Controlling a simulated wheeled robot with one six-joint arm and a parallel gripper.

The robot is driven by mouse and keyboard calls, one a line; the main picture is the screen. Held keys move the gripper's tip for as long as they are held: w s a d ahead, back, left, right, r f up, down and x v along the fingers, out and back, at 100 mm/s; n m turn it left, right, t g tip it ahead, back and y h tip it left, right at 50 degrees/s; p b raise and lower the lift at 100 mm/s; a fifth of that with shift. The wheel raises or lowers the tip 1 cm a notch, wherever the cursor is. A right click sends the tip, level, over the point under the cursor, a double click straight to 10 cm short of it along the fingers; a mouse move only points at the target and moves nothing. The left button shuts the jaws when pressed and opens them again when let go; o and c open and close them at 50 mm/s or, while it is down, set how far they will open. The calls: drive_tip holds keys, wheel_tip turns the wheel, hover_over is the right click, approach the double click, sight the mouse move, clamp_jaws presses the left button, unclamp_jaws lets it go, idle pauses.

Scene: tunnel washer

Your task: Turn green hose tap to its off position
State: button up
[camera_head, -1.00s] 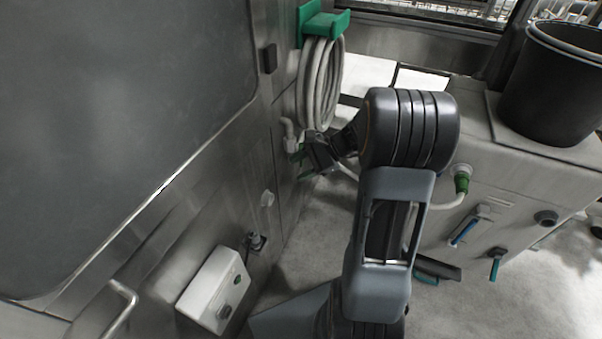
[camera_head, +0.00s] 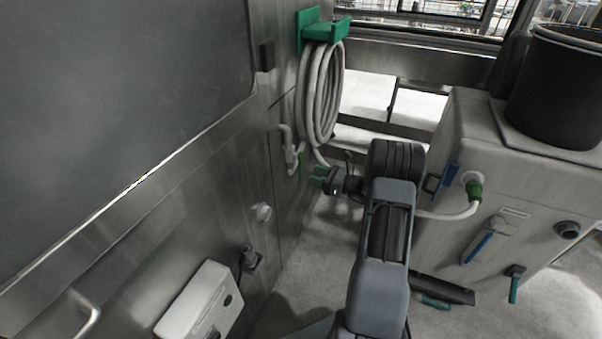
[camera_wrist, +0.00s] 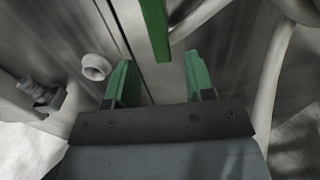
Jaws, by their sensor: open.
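The green hose tap handle (camera_head: 302,163) hangs upright below a pale pipe fitting (camera_head: 291,155) on the steel wall. In the wrist view it is a long green bar (camera_wrist: 155,28) coming down from the top edge. My gripper (camera_head: 313,176) is open and empty, just right of and below the handle in the head view. Its two green fingers (camera_wrist: 160,64) show in the wrist view, with the handle's lower end between them in the picture. I cannot tell the depth gap; no contact shows. The tap's upper body is out of the wrist view.
A coiled pale hose (camera_head: 322,95) hangs from a green bracket (camera_head: 324,30) above the tap. A white control box (camera_head: 200,302) and a round wall knob (camera_head: 261,212) are lower left. A pale cabinet (camera_head: 450,150) with a black bin (camera_head: 558,90) stands right.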

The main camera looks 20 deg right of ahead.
sight(301, 171)
drive_tip(key=shift+b+x, duration=0.3)
drive_tip(key=shift+x, duration=2.8)
clamp_jaws()
